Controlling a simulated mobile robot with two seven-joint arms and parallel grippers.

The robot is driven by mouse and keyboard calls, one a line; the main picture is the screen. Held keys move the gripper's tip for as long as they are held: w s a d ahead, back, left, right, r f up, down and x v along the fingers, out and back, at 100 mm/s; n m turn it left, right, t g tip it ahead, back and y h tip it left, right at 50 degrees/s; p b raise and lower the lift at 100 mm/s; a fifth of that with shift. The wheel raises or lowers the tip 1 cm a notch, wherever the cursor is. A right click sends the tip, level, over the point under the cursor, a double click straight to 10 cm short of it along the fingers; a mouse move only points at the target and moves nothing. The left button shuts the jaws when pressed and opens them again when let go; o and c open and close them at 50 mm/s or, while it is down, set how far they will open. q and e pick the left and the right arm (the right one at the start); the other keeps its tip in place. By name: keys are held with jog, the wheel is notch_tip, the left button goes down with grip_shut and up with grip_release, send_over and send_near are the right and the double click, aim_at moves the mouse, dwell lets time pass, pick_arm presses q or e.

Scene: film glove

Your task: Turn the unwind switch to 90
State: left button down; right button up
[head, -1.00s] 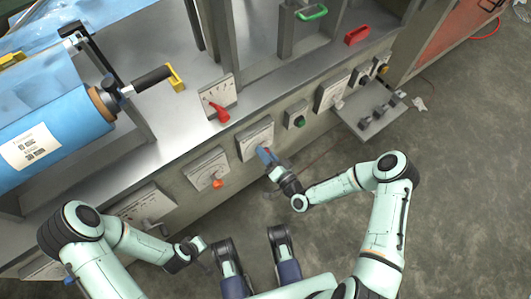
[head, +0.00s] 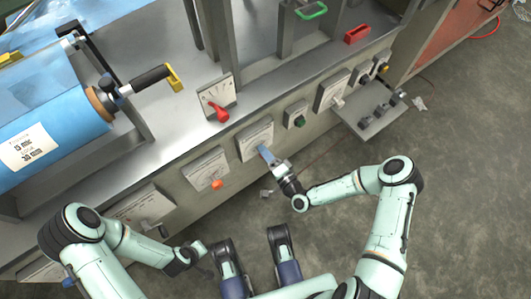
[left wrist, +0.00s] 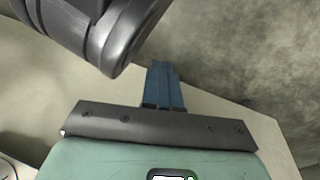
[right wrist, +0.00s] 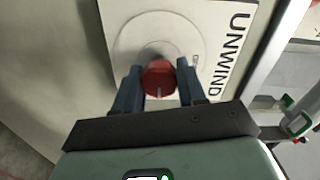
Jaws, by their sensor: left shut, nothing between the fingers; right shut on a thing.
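The unwind switch is a red round knob with a pale pointer line (right wrist: 159,79) on a white plate marked UNWIND (right wrist: 231,52). In the head view its plate (head: 255,136) is on the front of the machine, with the knob hidden behind my right gripper (head: 267,156). In the right wrist view my right gripper (right wrist: 158,88) has one finger on each side of the knob and is shut on it. My left gripper (left wrist: 163,75) is shut and empty, low beside the machine's front. The switch's angle marks are too faint to read.
Other dial plates sit along the machine front: one with an orange knob (head: 216,184) to the left and one with a grey knob (head: 337,102) to the right. A green button (head: 299,121) is between. A red lever (head: 221,114) stands above. A shelf (head: 375,112) juts out at right.

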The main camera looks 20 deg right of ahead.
jog(key=o, duration=1)
jog(key=shift+o, duration=0.2)
pick_arm(q)
jog(key=shift+t, duration=0.5)
jog(key=w+r+p, duration=0.1)
jog(key=r, duration=0.1)
jog(key=w+d+r+p, duration=0.1)
jog(key=shift+w+r, duration=0.1)
jog(key=shift+r, duration=0.3)
pick_arm(e)
jog(key=v, duration=1.3)
jog(key=shift+s, duration=0.2)
